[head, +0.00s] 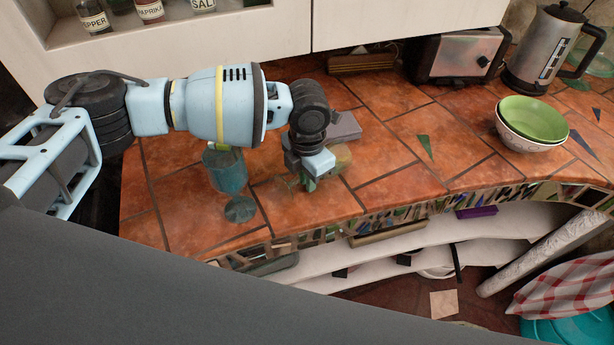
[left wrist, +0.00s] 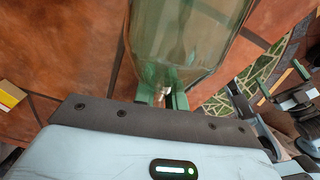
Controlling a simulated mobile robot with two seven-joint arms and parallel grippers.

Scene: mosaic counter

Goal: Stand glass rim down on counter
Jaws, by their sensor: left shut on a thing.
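My left gripper (head: 312,178) is shut on a clear, olive-green glass (head: 341,158) over the front part of the tiled counter (head: 390,140). In the left wrist view the glass (left wrist: 185,40) fills the top middle, with the green fingertips (left wrist: 162,92) at its near end. Its far end is cut off by the frame, and the gripper hides part of it in the head view. I cannot tell which end is the rim, or whether it touches the counter.
A teal vessel (head: 225,172) stands left of the gripper, with a round teal disc (head: 240,209) near the counter's front edge. A grey block (head: 344,126) lies behind the glass. Bowls (head: 533,120), a toaster (head: 458,58) and a kettle (head: 541,50) stand right. Middle-right tiles are mostly clear.

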